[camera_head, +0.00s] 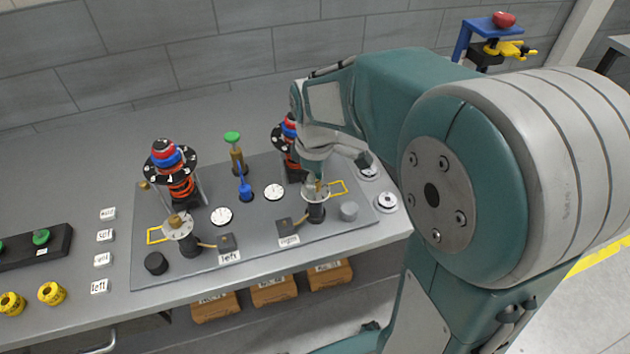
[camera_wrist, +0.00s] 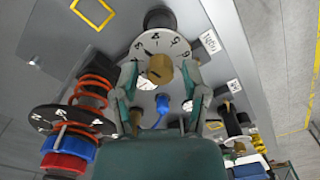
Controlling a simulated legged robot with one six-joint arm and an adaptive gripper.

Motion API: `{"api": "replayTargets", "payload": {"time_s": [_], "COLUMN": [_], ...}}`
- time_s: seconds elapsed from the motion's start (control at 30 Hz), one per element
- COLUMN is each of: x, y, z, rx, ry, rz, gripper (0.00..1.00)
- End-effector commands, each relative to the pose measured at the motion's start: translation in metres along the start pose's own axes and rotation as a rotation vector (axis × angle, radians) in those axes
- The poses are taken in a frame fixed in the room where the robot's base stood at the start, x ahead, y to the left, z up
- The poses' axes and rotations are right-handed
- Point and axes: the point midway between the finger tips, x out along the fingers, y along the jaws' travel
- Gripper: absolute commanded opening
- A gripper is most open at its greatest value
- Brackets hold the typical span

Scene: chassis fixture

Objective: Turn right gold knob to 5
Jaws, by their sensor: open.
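The right gold knob (camera_wrist: 160,69) sits on a white numbered dial (camera_wrist: 151,42) in the wrist view, with the "right" label beside it. My gripper (camera_wrist: 162,76) is open, with one finger on each side of the knob. I cannot tell whether either finger touches it, and the knob's setting is not readable. In the head view, my gripper (camera_head: 317,174) reaches down over the right dial (camera_head: 316,193) and mostly hides the knob. The left gold knob (camera_head: 176,221) stands on its own white dial at the left of the grey board.
On the board (camera_head: 260,238) stand a left coil tower (camera_head: 167,160), a partly hidden right coil tower (camera_head: 290,135), a blue lever (camera_head: 244,188) and a green-topped post (camera_head: 233,142). A grey cylinder (camera_head: 349,211) is close right of the right dial. White gauges lie between the towers.

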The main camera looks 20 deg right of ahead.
Motion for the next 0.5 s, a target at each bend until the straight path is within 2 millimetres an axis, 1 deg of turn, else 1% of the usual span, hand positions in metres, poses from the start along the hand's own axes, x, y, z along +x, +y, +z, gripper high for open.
{"api": "replayTargets", "payload": {"time_s": [0.5], "x": [0.0], "y": [0.0], "z": [0.0], "rx": [-0.424], "ry": [0.0], "rz": [0.0], "gripper": [0.57]}}
